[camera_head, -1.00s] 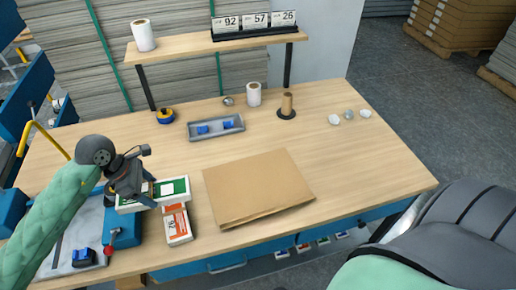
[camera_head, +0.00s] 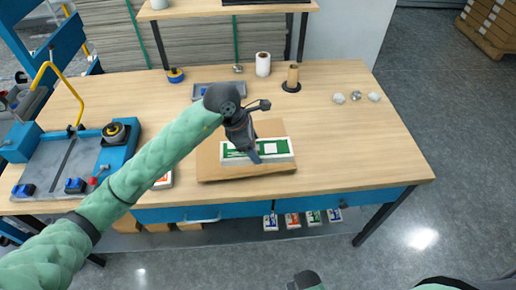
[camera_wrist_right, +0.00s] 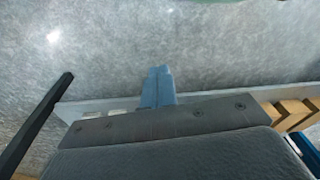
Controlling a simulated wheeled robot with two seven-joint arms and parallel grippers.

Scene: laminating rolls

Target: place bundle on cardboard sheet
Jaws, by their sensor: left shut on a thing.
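The bundle (camera_head: 278,148), a white block with a green-and-white printed top, is at the cardboard sheet (camera_head: 215,170) in the middle of the table. My left gripper (camera_head: 256,154) is shut on the bundle from above. Whether the bundle touches the sheet or hangs just above it, I cannot tell. The brown sheet lies flat, its middle partly hidden by the arm and bundle. My right gripper (camera_wrist_right: 158,75) shows in the right wrist view with its fingers together and nothing between them, over the grey floor.
An orange-and-white bundle (camera_head: 163,181) lies left of the sheet, partly behind my left arm. A grey tray (camera_head: 207,89), white roll (camera_head: 263,64) and brown spool (camera_head: 292,78) stand at the back. The table's right side is mostly clear.

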